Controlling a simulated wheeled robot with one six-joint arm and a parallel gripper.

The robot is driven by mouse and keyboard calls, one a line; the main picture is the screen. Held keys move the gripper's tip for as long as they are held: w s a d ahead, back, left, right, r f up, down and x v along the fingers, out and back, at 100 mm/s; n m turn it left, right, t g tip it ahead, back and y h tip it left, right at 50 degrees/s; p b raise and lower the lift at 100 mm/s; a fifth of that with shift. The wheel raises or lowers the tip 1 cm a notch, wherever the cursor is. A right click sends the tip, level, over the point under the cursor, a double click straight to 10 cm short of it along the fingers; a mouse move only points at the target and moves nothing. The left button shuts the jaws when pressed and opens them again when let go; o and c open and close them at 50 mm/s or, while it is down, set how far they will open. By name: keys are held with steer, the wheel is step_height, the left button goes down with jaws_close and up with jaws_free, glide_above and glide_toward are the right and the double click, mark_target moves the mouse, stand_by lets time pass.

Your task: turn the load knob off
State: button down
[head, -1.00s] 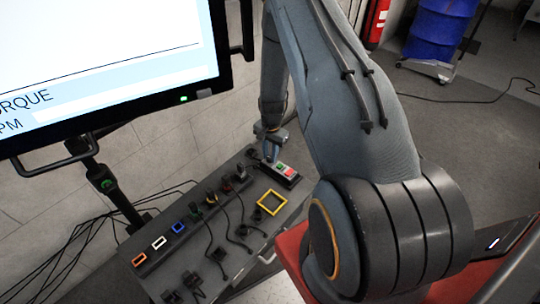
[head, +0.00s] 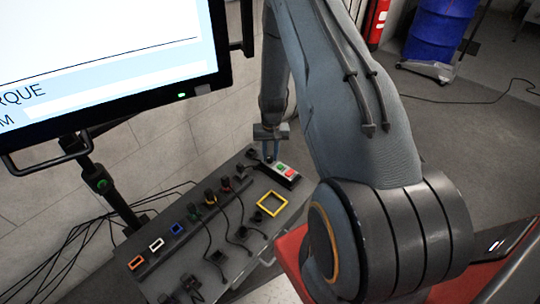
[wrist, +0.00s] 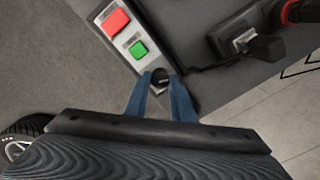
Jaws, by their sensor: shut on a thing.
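The load knob (wrist: 160,76) is a small dark round knob on the end of a light control box (wrist: 132,45). On the same box sit a green button (wrist: 138,49) and a red button (wrist: 116,21). My gripper (wrist: 161,84) has blue fingers, one on each side of the knob, and is shut on it. The knob's lower part and pointer are hard to make out between the fingers. In the head view my gripper (head: 269,152) reaches down to the far end of the control box (head: 285,172), and the knob is mostly hidden there.
A grey bench (head: 225,262) carries a yellow square frame (head: 272,204) and a row of coloured sockets with cables. A large monitor (head: 110,60) hangs at upper left. In the wrist view a black plug (wrist: 262,46) sits near the knob.

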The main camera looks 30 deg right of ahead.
mark_target(271, 157)
stand_by(0.5)
steer(key=c, duration=1.5)
jaws_free()
steer(key=shift+d+r+b, duration=0.1)
steer(key=shift+r+b, duration=0.4)
steer(key=shift+r, duration=3.45)
